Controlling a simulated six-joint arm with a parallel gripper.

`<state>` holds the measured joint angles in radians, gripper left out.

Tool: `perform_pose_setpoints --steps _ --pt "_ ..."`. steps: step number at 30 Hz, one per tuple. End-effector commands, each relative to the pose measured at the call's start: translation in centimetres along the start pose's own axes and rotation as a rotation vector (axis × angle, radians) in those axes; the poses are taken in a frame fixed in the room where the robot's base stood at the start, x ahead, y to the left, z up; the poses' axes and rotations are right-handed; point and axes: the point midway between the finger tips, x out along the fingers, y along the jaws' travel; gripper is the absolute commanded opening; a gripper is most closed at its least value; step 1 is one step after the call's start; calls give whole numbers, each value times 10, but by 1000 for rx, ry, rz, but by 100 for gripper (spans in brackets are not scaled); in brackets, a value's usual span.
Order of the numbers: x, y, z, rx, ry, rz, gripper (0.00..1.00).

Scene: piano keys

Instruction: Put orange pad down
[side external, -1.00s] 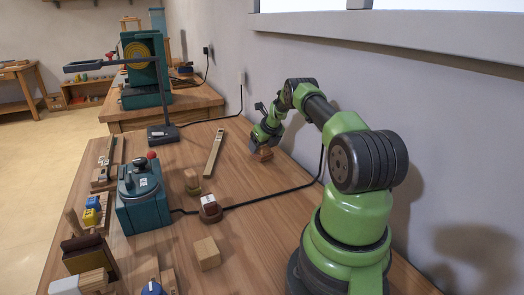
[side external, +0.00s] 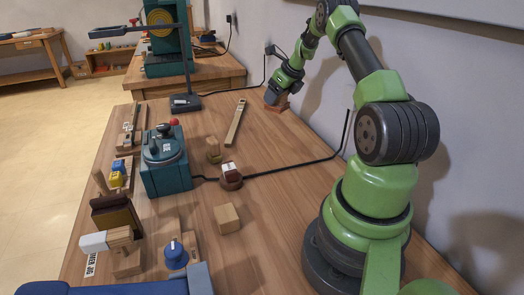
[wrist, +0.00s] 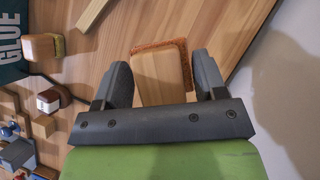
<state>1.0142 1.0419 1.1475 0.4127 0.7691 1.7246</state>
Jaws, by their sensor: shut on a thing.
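The orange pad (wrist: 183,46) shows in the wrist view as a fuzzy orange-brown rim along the far and right edges of a plain wooden block (wrist: 160,75). My gripper (wrist: 164,84) is shut on this block, one finger on each side. In the side external view the orange pad (side external: 280,106) sits low under my gripper (side external: 272,97), at the far right of the bench near the wall. It is on the bench top or very close to it; I cannot tell if it touches. Most of the pad's underside is hidden.
A long wooden strip (side external: 236,123) lies left of my gripper. A teal box (side external: 165,160) with a red knob, an olive-padded block (side external: 213,149) and a dark-red padded block (side external: 230,172) stand nearer. A black cable (side external: 300,166) crosses the bench. The bench around the pad is clear.

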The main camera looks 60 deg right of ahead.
Motion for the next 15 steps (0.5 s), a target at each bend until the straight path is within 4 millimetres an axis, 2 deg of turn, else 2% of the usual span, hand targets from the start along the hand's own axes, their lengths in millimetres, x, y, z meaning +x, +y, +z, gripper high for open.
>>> perform_pose_setpoints --steps 9,12,15 --pt "-12 93 -17 -546 -1 317 41" --pt "-19 117 -23 -692 -1 399 41" --pt "-24 134 -28 -791 -1 455 41"
